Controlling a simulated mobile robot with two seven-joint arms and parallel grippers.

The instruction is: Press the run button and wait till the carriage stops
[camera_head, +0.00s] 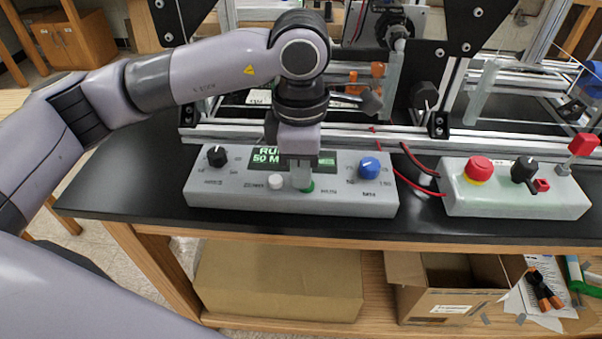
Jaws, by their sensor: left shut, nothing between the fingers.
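A grey control box (230,196) stands on the black bench top at the front, below the extrusion frame. Its green run button (307,187) is mostly hidden under my left gripper (302,184), which points straight down with its fingertips at the button. The gripper is shut and holds nothing. I cannot tell for sure whether the button is pushed in. A green-lit screen (267,157) behind the gripper reads "RU..." and "50 M...", partly covered. A white button (276,181), a black knob (217,156) and a blue knob (369,168) sit on the same box. I cannot pick out the carriage. My right gripper is not in view.
A second grey box (510,200) to the right carries a red emergency button (478,169), a black knob and a red switch. The aluminium frame (380,143) stands close behind. Cardboard boxes (278,279) sit on the shelf below.

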